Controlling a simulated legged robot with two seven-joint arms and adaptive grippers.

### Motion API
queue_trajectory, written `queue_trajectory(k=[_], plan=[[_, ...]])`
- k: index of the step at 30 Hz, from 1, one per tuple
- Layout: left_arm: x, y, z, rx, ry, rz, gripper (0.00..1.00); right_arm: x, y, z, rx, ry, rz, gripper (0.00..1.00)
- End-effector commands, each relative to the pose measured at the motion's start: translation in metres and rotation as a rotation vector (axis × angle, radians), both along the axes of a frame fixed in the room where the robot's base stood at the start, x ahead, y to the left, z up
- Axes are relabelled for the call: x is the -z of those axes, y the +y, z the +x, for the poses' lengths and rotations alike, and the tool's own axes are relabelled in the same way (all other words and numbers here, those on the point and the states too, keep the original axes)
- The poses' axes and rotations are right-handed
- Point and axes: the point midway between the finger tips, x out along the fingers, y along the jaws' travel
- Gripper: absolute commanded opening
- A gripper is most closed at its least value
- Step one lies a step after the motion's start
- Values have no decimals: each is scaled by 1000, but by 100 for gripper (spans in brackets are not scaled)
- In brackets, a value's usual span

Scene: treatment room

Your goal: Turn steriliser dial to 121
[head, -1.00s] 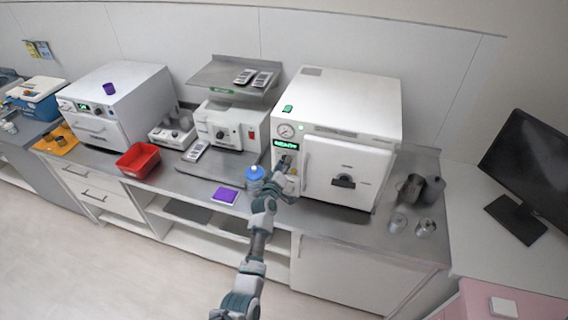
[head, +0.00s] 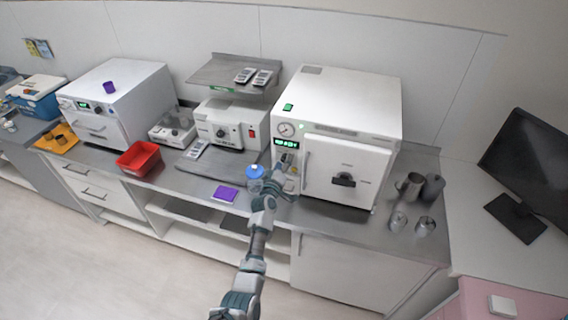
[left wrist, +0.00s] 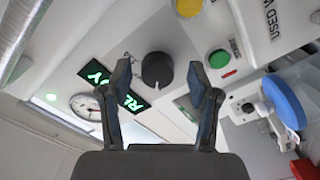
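The white steriliser (head: 345,95) stands on the right part of the steel counter, with a gauge and a green-lit display (head: 286,143) on its front. Its black dial (left wrist: 157,70) shows in the left wrist view. My left gripper (left wrist: 160,82) is open, with one finger on each side of the dial and visible gaps to both. The dial lies ahead of and between the fingertips. One finger covers part of the display. In the head view my left gripper (head: 287,163) is at the front panel and hides the dial. The dial's setting is not readable. My right gripper is not in view.
A yellow button (left wrist: 189,7) and a green button (left wrist: 219,59) sit near the dial. A blue-lidded container (head: 255,172) stands close beside my left arm. A purple pad (head: 225,193) and a red tray (head: 138,158) lie to the left. Metal cups (head: 410,186) stand right of the steriliser.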

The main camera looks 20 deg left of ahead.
Motion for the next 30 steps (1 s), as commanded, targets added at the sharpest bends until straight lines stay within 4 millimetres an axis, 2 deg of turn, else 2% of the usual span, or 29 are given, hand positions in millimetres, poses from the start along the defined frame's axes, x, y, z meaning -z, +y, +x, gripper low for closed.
queue_trajectory(k=[8,11,22,25,30], plan=[[0,-1,-9,1,0,-1,61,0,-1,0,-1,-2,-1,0],[1,0,-23,1,-1,-1,61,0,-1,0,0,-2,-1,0],[2,3,-98,-1,2,1,61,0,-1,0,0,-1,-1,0],[2,3,-110,0,3,1,61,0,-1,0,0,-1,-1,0],[2,4,-118,0,1,0,61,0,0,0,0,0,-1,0]])
